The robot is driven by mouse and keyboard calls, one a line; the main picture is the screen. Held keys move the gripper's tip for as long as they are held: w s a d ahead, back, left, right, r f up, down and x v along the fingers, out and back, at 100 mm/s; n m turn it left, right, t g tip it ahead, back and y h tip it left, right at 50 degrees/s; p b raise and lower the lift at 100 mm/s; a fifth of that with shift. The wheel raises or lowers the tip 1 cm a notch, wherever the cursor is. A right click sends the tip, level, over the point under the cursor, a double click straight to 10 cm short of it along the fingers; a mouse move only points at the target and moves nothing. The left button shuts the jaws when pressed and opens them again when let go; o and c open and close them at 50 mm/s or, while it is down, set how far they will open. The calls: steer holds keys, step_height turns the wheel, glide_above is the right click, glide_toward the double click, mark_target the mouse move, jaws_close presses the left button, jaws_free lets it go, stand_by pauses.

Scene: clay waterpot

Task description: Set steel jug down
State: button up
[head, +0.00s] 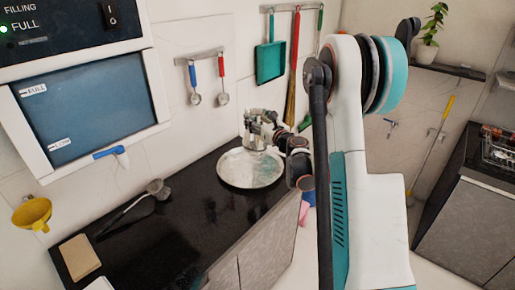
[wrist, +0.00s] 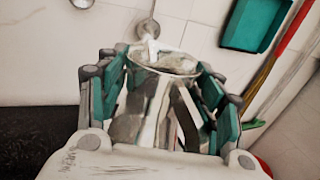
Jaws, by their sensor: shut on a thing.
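The steel jug (wrist: 150,125) stands between the two green-and-grey fingers of my gripper (wrist: 160,88) in the wrist view. Its open rim faces up toward the camera. My gripper is shut on it. In the head view my gripper (head: 262,127) and the jug are at the far end of the black counter, above or on the back part of a round silver tray (head: 248,178).
A ladle (head: 135,205) and a tan block (head: 79,257) lie on the black counter (head: 165,250) at the left. Two hanging utensils (head: 208,85) and a teal dustpan (head: 270,62) are on the wall behind. A screen panel (head: 85,100) juts out at upper left. The counter's middle is clear.

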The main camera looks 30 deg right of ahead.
mark_target(262, 145)
step_height(262, 145, down, 10)
steer(key=b, duration=0.3)
steer(key=shift+f, duration=0.25)
steer(key=o, duration=1.9)
steer(key=shift+s, duration=0.25)
steer(key=s+b, duration=0.3)
steer(key=s, duration=0.8)
steer(key=shift+s, duration=0.3)
